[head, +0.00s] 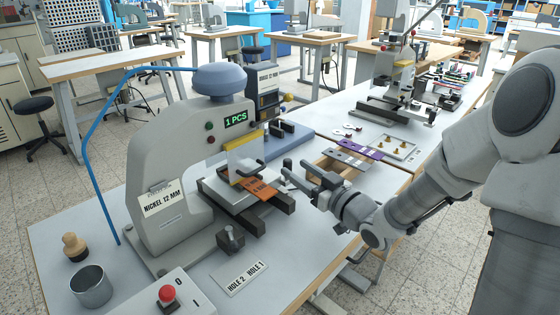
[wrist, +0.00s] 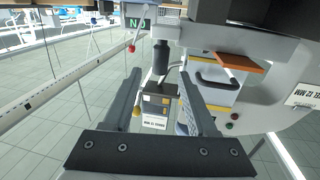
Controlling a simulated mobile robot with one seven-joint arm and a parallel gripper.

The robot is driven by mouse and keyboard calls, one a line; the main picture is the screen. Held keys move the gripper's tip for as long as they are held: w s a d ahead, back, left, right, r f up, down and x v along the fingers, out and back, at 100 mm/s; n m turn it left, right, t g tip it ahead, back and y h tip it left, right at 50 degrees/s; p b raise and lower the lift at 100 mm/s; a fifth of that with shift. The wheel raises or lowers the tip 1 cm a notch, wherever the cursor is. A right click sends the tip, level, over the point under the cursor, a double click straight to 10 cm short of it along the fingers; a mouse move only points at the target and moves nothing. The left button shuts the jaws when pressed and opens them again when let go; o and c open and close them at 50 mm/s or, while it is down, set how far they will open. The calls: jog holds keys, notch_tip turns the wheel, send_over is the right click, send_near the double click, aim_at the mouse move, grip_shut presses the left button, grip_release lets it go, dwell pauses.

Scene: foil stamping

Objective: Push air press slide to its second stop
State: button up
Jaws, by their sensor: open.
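The air press (head: 180,160) stands on the near bench, with a blue dome on top and a "1 PCS" display. Its pale slide plate (head: 213,187) sits low under the press head on dark rails (head: 277,203). An orange tag (head: 262,188) lies at the slide's right end; the orange piece also shows in the wrist view (wrist: 236,62). A dark bar handle (wrist: 214,84) shows near the slide there. My gripper (head: 302,173) is open and empty, just right of the slide, apparently apart from it. In the wrist view, nothing is between its fingers (wrist: 160,78). The slide's stops are unclear.
A dark block with a knob (head: 231,240) and a "HOLE 2 HOLE 1" plate (head: 240,278) lie in front. A red button box (head: 165,300), metal cup (head: 91,287) and wooden-handled stamp (head: 75,247) are nearby.

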aim_at(285, 160)
jog(key=b+x, duration=0.1)
jog(key=x, duration=0.6)
jog(key=shift+w+a, duration=0.25)
grip_shut()
dwell(1.1)
